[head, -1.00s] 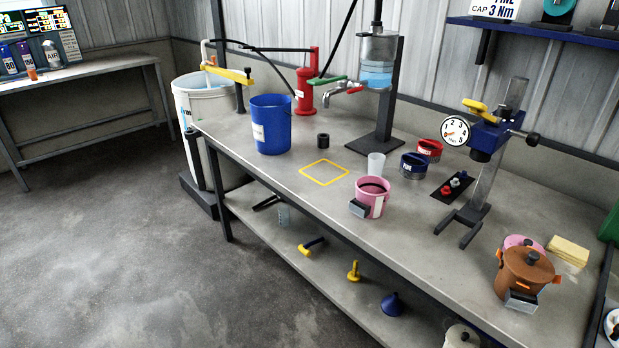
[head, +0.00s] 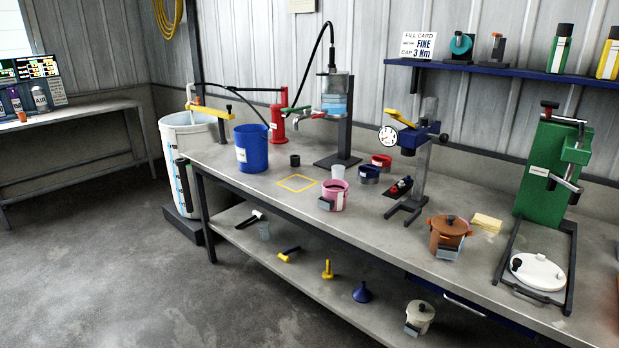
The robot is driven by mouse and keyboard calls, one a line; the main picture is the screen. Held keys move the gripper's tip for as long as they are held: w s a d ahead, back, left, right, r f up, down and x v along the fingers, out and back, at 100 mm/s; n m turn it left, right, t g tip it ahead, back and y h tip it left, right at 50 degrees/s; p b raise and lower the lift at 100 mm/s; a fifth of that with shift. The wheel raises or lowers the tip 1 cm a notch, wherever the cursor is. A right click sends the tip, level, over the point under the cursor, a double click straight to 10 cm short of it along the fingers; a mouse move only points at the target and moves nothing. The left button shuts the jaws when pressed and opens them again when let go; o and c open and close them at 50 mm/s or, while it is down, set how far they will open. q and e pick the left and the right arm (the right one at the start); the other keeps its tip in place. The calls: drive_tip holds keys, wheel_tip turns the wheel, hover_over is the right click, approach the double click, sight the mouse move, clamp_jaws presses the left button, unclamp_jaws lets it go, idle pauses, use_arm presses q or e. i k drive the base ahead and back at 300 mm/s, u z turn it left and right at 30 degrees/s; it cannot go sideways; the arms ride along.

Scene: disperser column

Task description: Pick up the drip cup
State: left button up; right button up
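A small translucent white cup (head: 338,172) stands upright on the bench, in front of the column with the clear tank (head: 335,97); it looks like the drip cup, though no label shows. It is right of the tank's tap (head: 308,116) and just behind a pink pot (head: 334,196). Neither of my grippers is in view.
A yellow outlined square (head: 297,183) marks a bare patch of the bench (head: 262,187). A blue bucket (head: 251,148), red and blue tins, a gauge stand (head: 417,165), a brown pot (head: 447,236) and a green press (head: 547,172) also stand on the bench. Open floor lies in front.

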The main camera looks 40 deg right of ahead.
sight(338, 172)
drive_tip(key=u, duration=0.05)
drive_tip(key=i, duration=1.65)
drive_tip(key=z, duration=1.35)
drive_tip(key=i, duration=0.85)
drive_tip(key=z, duration=1)
